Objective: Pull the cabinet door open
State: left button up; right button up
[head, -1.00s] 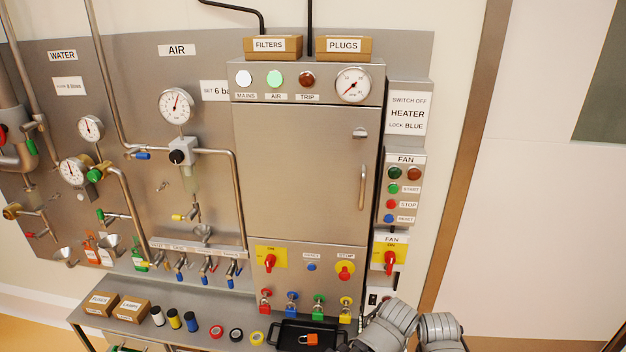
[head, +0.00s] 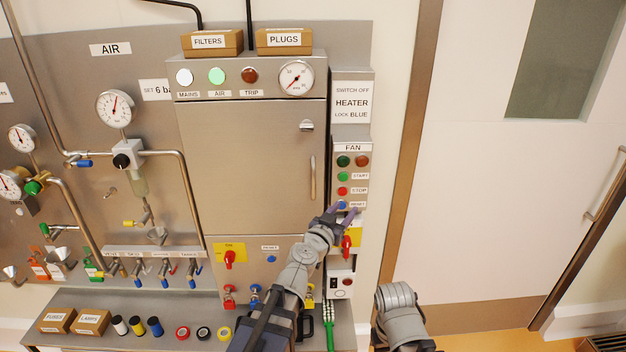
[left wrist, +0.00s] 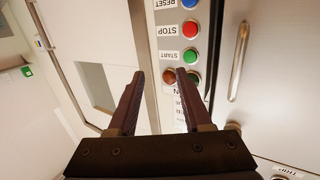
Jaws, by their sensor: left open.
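The cabinet door (head: 250,155) is a shut grey metal panel. Its upright bar handle (head: 313,178) is on the door's right side, with a small latch knob (head: 306,125) above it. My left gripper (head: 343,211) is open and empty, low and to the right of the handle, in front of the fan panel's lower buttons. In the left wrist view the handle (left wrist: 238,62) stands to the right of both fingers, outside the jaws (left wrist: 160,74). The fan buttons show beyond the fingertips. My right gripper is not in view; only a grey arm part shows at the bottom.
The fan panel (head: 351,148) with its buttons stands right beside the cabinet. A red switch (head: 347,241) is below it, close to my left arm. Boxes labelled FILTERS (head: 212,42) and PLUGS (head: 284,40) sit on top. A shelf with tape rolls is below left.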

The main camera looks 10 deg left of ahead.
aim_at(313, 184)
pick_arm(q)
jog(key=w+a+r+n+t+y, duration=0.15)
jog(key=a+n+y, duration=0.35)
jog(key=a, duration=0.5)
jog(key=shift+m+y, duration=0.4)
jog(key=shift+m, duration=0.1)
jog(key=shift+w+a+r, duration=0.1)
jog(key=shift+w, duration=1.8)
jog(key=shift+w+a+r, duration=0.1)
jog(key=shift+w, duration=1.8)
jog(key=shift+s, duration=0.1)
grip_shut()
